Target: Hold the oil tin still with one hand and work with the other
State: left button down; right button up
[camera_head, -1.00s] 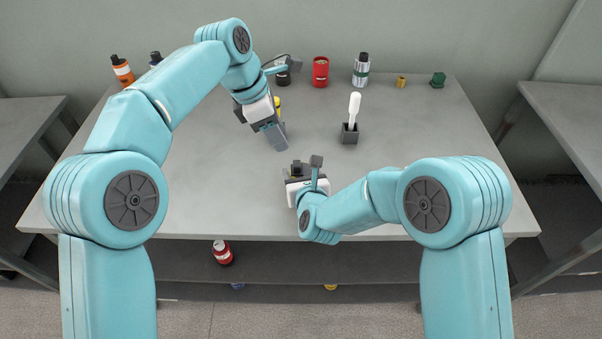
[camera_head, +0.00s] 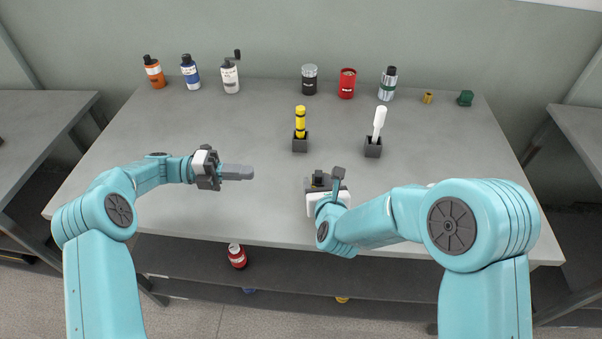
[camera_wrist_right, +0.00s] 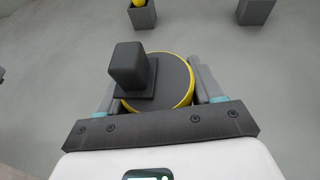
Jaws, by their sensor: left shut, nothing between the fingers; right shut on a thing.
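The tin (camera_wrist_right: 178,76), which I take to be the oil tin, has a round dark top with a yellow rim and a black block-shaped cap (camera_wrist_right: 128,68). My right gripper (camera_wrist_right: 156,88) is shut on it, one finger on each side. In the head view my right gripper (camera_head: 320,186) is at the front middle of the table, mostly hiding the tin. My left gripper (camera_head: 248,172) is shut and empty over the front left of the table, left of the tin and pointing right. A yellow tool (camera_head: 300,119) and a white tool (camera_head: 379,121) stand upright in dark holders.
Along the back of the grey table (camera_head: 240,125) stand an orange bottle (camera_head: 154,73), a blue-labelled bottle (camera_head: 190,73), a white bottle (camera_head: 230,77), a dark jar (camera_head: 309,80), a red can (camera_head: 347,84) and several others. The table's left middle is clear.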

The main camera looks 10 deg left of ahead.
aim_at(315, 175)
dwell(0.3)
pick_arm(q)
jog(key=d, duration=1.4)
jog(key=shift+w, duration=0.3)
jog(key=shift+w+d, duration=0.1)
jog(key=shift+d, duration=1.6)
jog(key=shift+a, duration=0.2)
pick_arm(e)
jog(key=shift+a, duration=0.15)
pick_arm(q)
jog(key=a, duration=1.4)
jog(key=shift+s, duration=0.3)
